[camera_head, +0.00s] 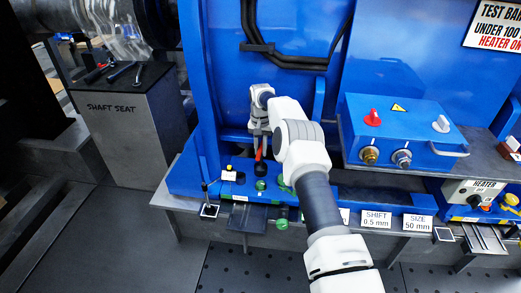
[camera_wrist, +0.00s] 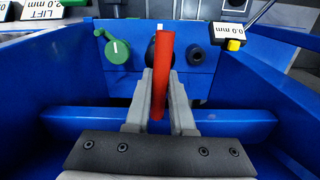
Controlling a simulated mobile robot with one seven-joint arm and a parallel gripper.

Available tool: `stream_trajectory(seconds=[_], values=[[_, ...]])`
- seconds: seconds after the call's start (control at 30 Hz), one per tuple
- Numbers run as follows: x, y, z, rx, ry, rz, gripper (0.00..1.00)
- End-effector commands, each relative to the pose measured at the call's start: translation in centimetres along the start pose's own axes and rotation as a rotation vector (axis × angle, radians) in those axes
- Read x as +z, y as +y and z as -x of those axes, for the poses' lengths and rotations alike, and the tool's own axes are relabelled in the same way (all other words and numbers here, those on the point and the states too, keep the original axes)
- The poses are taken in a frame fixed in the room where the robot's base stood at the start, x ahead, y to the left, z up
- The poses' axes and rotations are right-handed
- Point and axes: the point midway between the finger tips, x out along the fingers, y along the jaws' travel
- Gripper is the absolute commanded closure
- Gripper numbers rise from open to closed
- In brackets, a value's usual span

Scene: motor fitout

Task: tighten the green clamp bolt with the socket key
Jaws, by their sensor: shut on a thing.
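My gripper (camera_wrist: 160,98) is shut on the red handle (camera_wrist: 162,75) of the socket key, which stands roughly upright between the fingers. In the head view, my gripper (camera_head: 259,132) is above the blue bench, with the red handle (camera_head: 263,148) below it and a dark socket end (camera_head: 260,168) at the bottom. A green round part (camera_head: 261,185) shows just below the socket end; I cannot tell whether they touch. In the wrist view, a green knob with a white mark (camera_wrist: 117,50) is left of the key. A dark round part is partly hidden behind the handle.
A dark round hole or knob (camera_wrist: 195,56) and a 0.0 mm gauge (camera_wrist: 230,36) are right of the key in the wrist view. Another green knob (camera_head: 282,224) is lower on the bench front. Blue walls flank the gripper.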

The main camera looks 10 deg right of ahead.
Motion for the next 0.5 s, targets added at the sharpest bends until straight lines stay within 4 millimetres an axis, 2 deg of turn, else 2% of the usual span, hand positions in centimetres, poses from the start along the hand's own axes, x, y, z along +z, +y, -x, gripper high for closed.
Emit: stream_trajectory(seconds=[0.5], values=[[-0.10,0.10,0.13,-0.001,0.003,0.569,1.00]])
